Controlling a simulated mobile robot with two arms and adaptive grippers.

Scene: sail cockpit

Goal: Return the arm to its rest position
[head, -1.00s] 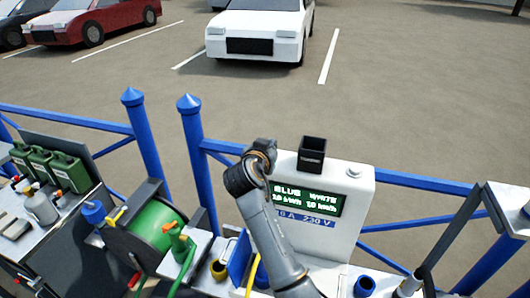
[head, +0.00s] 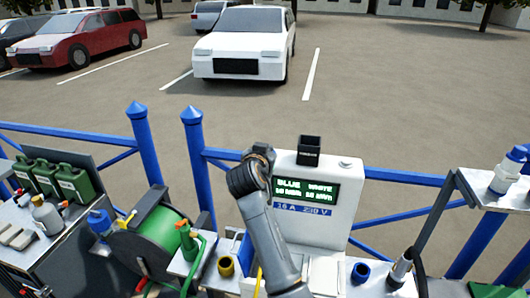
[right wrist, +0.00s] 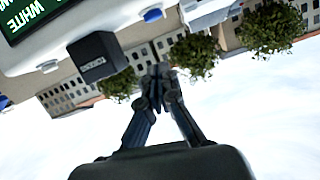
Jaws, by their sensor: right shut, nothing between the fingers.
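One of my arms (head: 262,215) rises from the bottom middle in the head view, in front of the white pedestal (head: 326,250). Its gripper cannot be made out there. In the right wrist view, my right gripper (right wrist: 157,80) is shut and empty, with its fingertips together. It is seen against buildings and sky. The same pedestal's screen (right wrist: 35,12) and black box (right wrist: 98,57) appear upside down at the top left of that view, apart from the fingers. My left gripper is not in view.
The pedestal has a lit screen (head: 306,191) and a black open box (head: 309,151) on top. A green hose reel (head: 160,240) and green cans (head: 75,185) stand left. A blue railing (head: 196,165) runs behind. A white shelf (head: 495,192) with a blue-and-white connector (head: 508,168) is at right.

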